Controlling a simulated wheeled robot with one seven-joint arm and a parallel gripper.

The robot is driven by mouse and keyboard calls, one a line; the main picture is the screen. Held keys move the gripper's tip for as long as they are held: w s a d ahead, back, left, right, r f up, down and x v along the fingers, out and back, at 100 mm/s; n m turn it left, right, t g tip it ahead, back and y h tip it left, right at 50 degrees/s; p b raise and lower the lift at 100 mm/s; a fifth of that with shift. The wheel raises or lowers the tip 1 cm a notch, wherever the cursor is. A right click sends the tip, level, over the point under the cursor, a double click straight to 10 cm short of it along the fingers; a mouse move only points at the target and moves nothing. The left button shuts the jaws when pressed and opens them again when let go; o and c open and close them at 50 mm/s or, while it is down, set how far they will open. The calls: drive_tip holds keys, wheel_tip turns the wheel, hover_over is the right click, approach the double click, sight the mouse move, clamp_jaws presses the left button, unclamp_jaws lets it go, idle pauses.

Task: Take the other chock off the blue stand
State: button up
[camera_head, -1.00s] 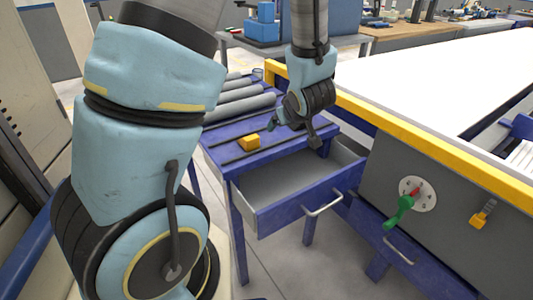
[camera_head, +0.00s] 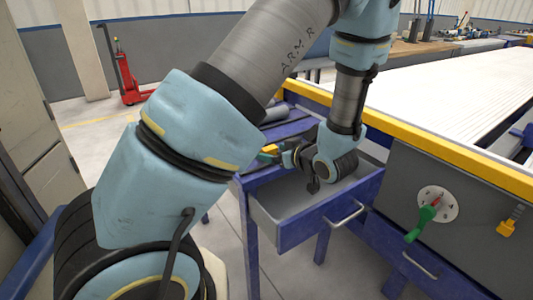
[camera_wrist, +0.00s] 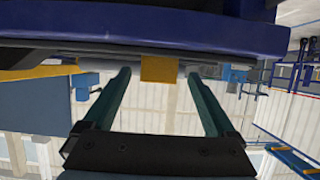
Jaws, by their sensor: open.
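The yellow chock (camera_head: 270,149) sits on the blue stand (camera_head: 291,130), mostly covered by my gripper in the head view. In the wrist view the chock (camera_wrist: 160,69) shows ahead, centred between my two fingers, with the stand's blue edge (camera_wrist: 140,32) across the top of the picture. My gripper (camera_head: 267,156) is open and empty, low at the stand's top beside the chock. The wrist view shows its fingers (camera_wrist: 160,78) spread, with a gap on each side of the chock. I cannot tell how far the fingertips reach along it.
An open grey drawer (camera_head: 282,204) with a blue front juts out under the stand's top, below my gripper. Grey pipes (camera_head: 276,113) lie on the stand behind my arm. A long bench with a yellow edge (camera_head: 430,145) stands to the right. A red pallet jack (camera_head: 131,92) is far back.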

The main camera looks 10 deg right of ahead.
sight(272, 151)
drive_tip(key=x, duration=0.4)
drive_tip(key=shift+w, duration=0.1)
drive_tip(key=shift+c, duration=0.3)
clamp_jaws()
idle(0.4)
